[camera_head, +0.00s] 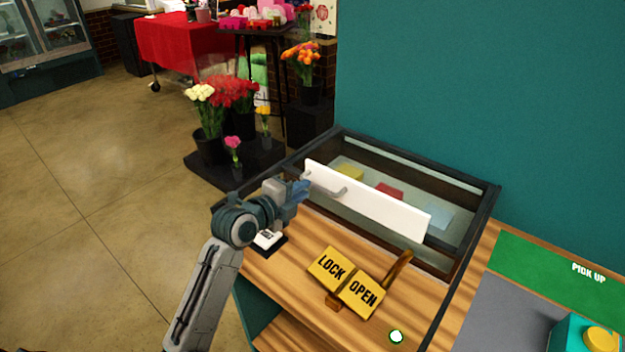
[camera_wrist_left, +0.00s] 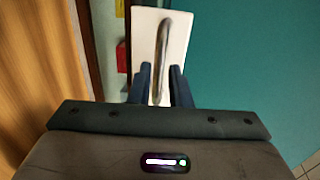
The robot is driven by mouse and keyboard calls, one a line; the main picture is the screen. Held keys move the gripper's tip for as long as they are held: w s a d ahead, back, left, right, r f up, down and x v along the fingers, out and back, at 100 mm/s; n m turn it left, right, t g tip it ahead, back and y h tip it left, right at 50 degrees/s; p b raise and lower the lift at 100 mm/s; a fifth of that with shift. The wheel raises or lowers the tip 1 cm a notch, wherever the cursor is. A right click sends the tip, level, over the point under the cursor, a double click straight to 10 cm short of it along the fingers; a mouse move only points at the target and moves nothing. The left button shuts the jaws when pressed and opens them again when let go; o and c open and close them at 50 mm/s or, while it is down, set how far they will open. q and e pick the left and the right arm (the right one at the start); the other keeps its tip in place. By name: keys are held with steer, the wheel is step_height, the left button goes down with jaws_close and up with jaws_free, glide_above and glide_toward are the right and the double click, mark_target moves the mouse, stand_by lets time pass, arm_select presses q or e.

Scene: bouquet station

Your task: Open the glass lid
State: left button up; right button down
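The glass lid (camera_head: 440,214) lies in a dark frame over a shallow case at the back of the wooden counter. A white panel (camera_head: 385,213) stands along its front side and carries a curved metal handle (camera_head: 328,183) near its left end. My left gripper (camera_head: 303,190) is at the left end of this panel, close to the handle. In the left wrist view its two dark fingers (camera_wrist_left: 161,88) are apart, with the handle bar (camera_wrist_left: 161,45) running between them. I cannot tell whether either finger touches the bar. My right gripper is not in view.
Yellow LOCK (camera_head: 330,268) and OPEN (camera_head: 363,293) blocks sit on the counter, with a wooden lever (camera_head: 398,269) beside OPEN. A teal wall (camera_head: 480,90) rises behind the case.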

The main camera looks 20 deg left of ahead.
mark_target(313, 185)
arm_select(q)
steer(key=shift+p+x, duration=0.6)
steer(key=shift+x, duration=1.8)
jaws_close()
